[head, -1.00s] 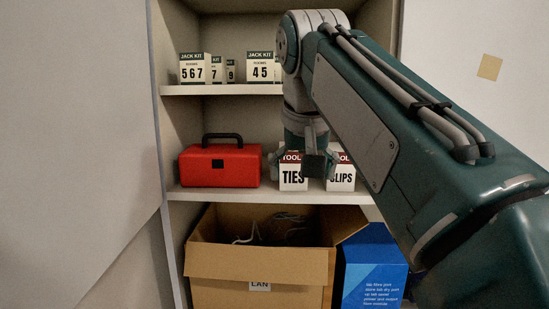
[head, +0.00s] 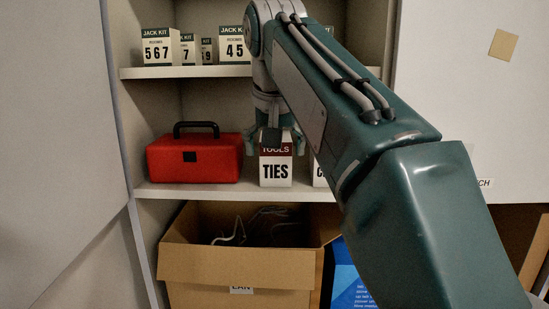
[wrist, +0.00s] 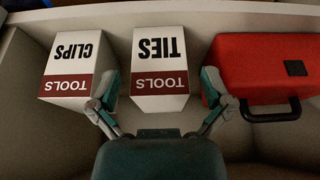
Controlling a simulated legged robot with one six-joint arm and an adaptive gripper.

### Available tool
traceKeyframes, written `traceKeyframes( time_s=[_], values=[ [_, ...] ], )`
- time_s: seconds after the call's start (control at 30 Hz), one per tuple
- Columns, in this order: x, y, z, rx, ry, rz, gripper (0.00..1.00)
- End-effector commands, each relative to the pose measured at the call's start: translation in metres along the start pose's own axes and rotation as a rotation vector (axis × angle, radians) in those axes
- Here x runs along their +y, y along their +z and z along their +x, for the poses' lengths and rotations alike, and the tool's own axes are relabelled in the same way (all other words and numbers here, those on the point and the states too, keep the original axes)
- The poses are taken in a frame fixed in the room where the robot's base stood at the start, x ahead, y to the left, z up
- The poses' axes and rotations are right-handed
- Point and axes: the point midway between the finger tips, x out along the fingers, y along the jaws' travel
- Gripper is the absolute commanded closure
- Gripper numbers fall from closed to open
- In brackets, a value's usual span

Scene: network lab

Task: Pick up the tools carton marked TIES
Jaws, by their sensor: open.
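The TIES carton (head: 276,172) is white with a dark red TOOLS band and stands on the middle shelf, right of the red toolbox. In the wrist view the TIES carton (wrist: 160,60) appears upside down, between the two fingers. My gripper (head: 272,140) is above and at the carton's top in the head view, covering part of its upper edge. In the wrist view my gripper (wrist: 160,88) is open, one finger on each side of the carton, with nothing held. The left finger lies in the gap beside the CLIPS carton (wrist: 76,68).
A red toolbox (head: 194,160) stands close left of the carton; it is close to one finger in the wrist view (wrist: 262,75). Several JACK KIT cartons (head: 160,48) stand on the upper shelf. An open cardboard box (head: 235,266) with cables sits below the shelf (head: 210,191).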

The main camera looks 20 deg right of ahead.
Motion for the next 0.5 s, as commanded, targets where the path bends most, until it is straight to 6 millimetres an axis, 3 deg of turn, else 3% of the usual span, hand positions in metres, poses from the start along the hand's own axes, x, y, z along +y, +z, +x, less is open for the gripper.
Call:
traceKeyframes(
  time_s=[0.17,0.5],
  values=[
    [-0.002,0.002,0.011,-0.001,0.002,-0.001,0.0],
    [0.0,0.004,0.052,0.001,0.002,0.0,0.0]
  ],
)
